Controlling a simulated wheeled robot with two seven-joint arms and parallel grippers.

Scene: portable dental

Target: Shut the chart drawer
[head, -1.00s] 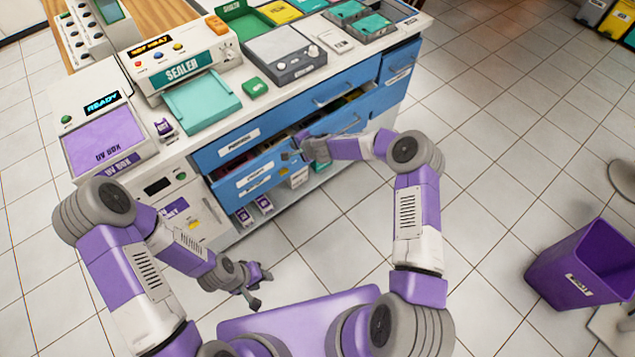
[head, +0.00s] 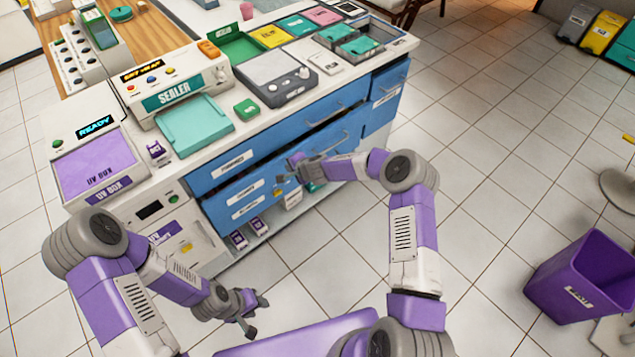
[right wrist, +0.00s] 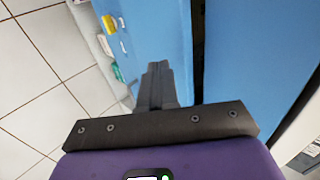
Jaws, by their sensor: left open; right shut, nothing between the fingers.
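The chart drawer (head: 222,204) is a blue drawer in the white cabinet's front, below another blue drawer. Its labels are too small to read. It stands nearly in line with the cabinet front, with a dark gap above it towards the right. My right gripper (head: 292,161) is at its front near the upper edge; contact is not clear. In the right wrist view the shut, empty fingers (right wrist: 157,80) point along the blue fronts, beside a dark gap. My left gripper (head: 252,308) is open and empty, low over the floor in front of the cabinet.
The counter holds a sealer (head: 172,88), a UV box (head: 98,170), a teal tray (head: 195,125) and several other items. An open shelf (head: 262,232) with small boxes lies below the drawers. A purple bin (head: 580,280) stands at right. Tiled floor between is free.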

